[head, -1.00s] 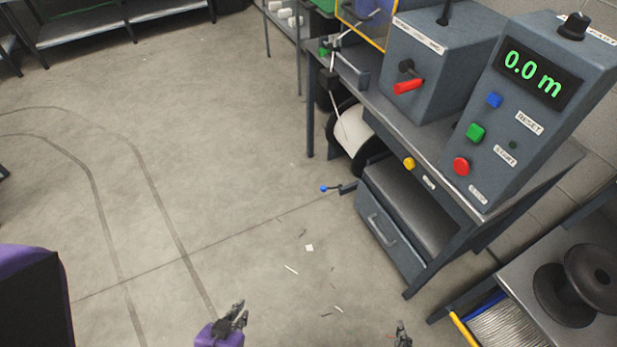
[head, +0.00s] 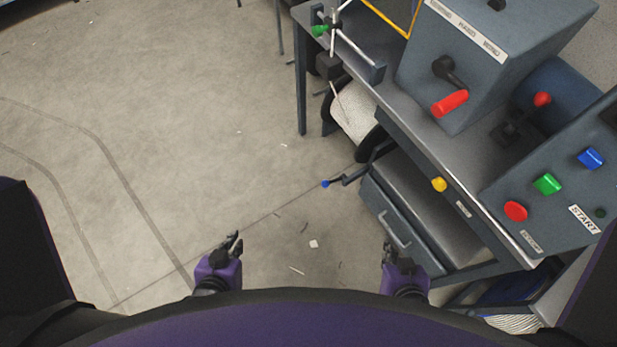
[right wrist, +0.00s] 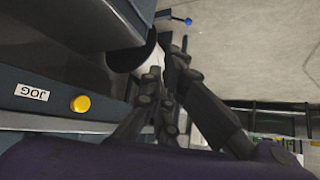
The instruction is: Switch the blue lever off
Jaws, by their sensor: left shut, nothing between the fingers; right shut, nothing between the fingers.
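The blue lever (head: 326,184) is a small blue knob on a dark arm that sticks out to the left from the front of the workbench, low beside the drawer. It also shows in the right wrist view (right wrist: 188,22), near the top. My left gripper (head: 236,238) is shut and empty over the floor, to the lower left of the lever. My right gripper (head: 388,246) is shut and empty, to the lower right of the lever, near the drawer front. In the right wrist view my fingers (right wrist: 158,78) fill the middle. Both grippers are apart from the lever.
The bench (head: 395,100) carries a red-handled box (head: 450,60) and a panel with red (head: 515,211), green (head: 547,184) and blue (head: 591,158) buttons. A yellow JOG button (head: 439,184) is on its front edge. A white spool (head: 354,118) sits under it. Floor to the left is clear.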

